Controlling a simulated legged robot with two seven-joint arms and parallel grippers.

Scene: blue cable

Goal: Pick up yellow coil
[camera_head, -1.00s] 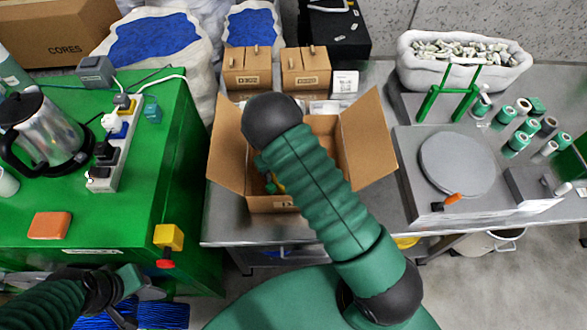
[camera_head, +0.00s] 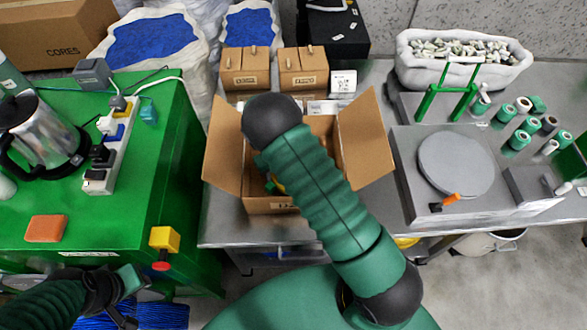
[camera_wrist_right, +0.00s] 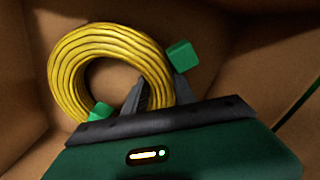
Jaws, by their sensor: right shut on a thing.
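The yellow coil (camera_wrist_right: 75,65) lies in the open cardboard box (camera_head: 362,165), seen large in the right wrist view. My right gripper (camera_wrist_right: 160,92) is shut on the coil's right side, with its dark fingers on either side of the ring.
The box's side flaps stand out left and right. Two small cartons (camera_head: 303,68) stand behind it. A grey scale-like device (camera_head: 455,165) and several green-and-white rolls are to the right. The green table (camera_head: 150,190) with a kettle and power strip is left.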

